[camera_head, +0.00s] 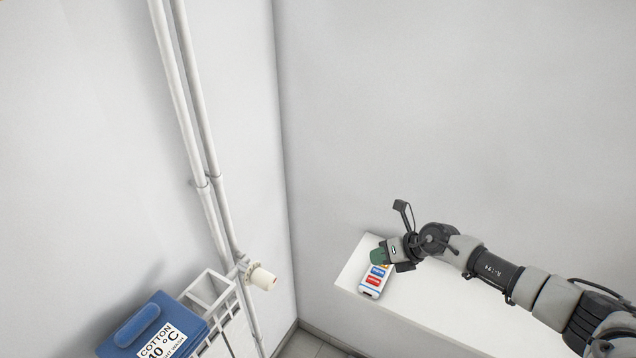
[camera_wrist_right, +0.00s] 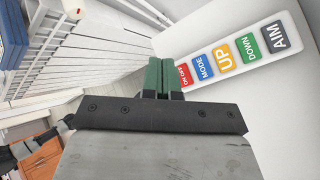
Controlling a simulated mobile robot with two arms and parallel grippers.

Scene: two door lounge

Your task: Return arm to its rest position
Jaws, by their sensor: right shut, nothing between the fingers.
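My right arm reaches in from the right in the head view. Its gripper (camera_head: 378,256) has green fingers and is over the far end of a white remote (camera_head: 372,284), hiding part of it. In the right wrist view the green fingers (camera_wrist_right: 164,77) are pressed together with nothing between them. The remote (camera_wrist_right: 235,55) shows there just to the right of the fingers, with coloured buttons marked ON OFF, MODE, UP, DOWN and AIM. I cannot tell whether the fingertips touch it.
The remote lies near the left end of a white ledge (camera_head: 430,318) along the wall. At left are white pipes (camera_head: 205,150), a valve knob (camera_head: 263,279), a white radiator (camera_head: 232,335) and a blue object (camera_head: 135,325) with a "COTTON" label. Open air lies above the ledge.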

